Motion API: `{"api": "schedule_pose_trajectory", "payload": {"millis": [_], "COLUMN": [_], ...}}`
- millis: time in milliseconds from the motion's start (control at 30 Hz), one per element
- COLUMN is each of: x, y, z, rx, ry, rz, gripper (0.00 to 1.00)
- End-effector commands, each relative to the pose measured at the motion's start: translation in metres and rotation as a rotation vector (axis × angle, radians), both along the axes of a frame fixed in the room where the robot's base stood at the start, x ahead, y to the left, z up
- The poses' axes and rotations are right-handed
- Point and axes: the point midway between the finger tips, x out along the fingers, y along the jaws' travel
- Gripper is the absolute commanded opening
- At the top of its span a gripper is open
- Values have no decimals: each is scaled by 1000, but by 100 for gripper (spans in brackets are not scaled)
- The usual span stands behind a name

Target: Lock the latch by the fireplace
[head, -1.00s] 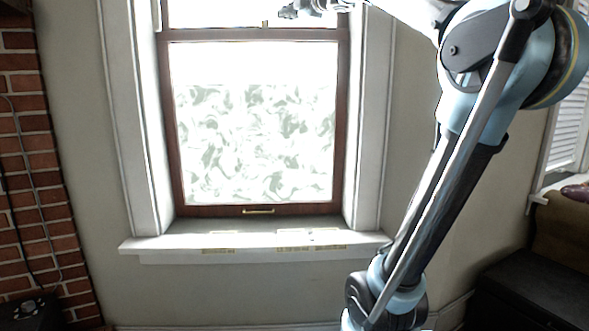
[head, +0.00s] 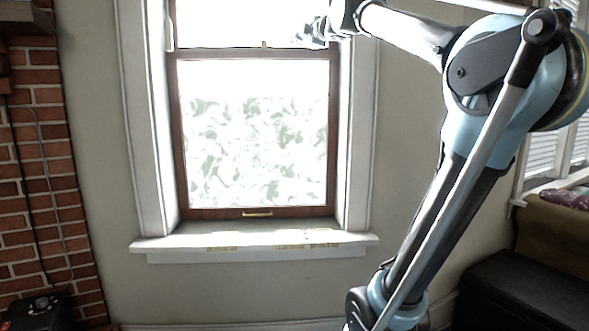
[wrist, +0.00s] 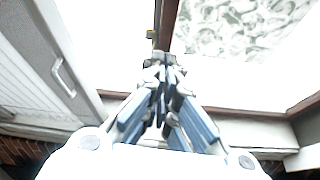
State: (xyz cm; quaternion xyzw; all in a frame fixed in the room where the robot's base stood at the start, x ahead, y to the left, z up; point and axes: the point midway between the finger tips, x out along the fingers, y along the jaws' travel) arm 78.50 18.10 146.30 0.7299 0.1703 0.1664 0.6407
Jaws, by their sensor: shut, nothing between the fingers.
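The window latch (head: 264,44) shows as a tiny upright piece on the middle rail of the brown-framed window (head: 255,212), beside the brick fireplace wall. It is too small to tell whether it is locked. In the wrist view a small yellowish piece (wrist: 151,34) on the brown rail, just beyond my fingertips, looks like the latch. My gripper (head: 303,33) is in front of the upper pane, right of the latch and slightly above the rail. In the wrist view my gripper (wrist: 162,66) has its fingers together and empty. I cannot tell whether it touches the latch.
The white sill (head: 255,242) juts out below the window, and a brass pull (head: 257,213) sits on the lower sash. The brick wall (head: 45,180) is at left. A dark box (head: 525,290) stands at lower right. The wall below the sill is clear.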

Motion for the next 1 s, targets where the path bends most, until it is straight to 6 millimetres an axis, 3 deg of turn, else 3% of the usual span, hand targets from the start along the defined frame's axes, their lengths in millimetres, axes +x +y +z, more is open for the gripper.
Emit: {"api": "schedule_pose_trajectory", "payload": {"millis": [233,367,467,700,1000], "x": [2,0,-7,-47,-126], "y": [-55,-97,-130,-195,-234], "z": [-42,-82,-126,-253,-416], "rx": [136,229,321,519,708], "ry": [61,122,180,381,675], "rz": [-190,-322,-452,-730,-1003], "gripper": [0,0,0,0,0]}}
